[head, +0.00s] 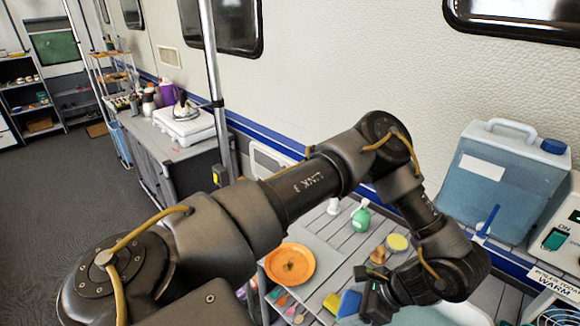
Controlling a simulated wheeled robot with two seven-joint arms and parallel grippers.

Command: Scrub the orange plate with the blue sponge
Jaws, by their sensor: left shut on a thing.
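The orange plate (299,250) lies on the slatted grey table, left of my left gripper, with a darker brownish mark near its middle. My left gripper (364,302) is at the lower middle right, beyond the plate's right side. It is shut on the blue sponge (348,304), which shows at the gripper's left side. The fingers are mostly hidden by the wrist. The sponge is apart from the plate. My right gripper is not in view.
A yellow block (332,302) sits beside the blue sponge. A green bottle (361,219), a wooden-handled brush (378,256) and a yellow round item (397,243) stand behind. A large blue water container (505,185) is at right. Colourful utensils (285,302) lie below the plate.

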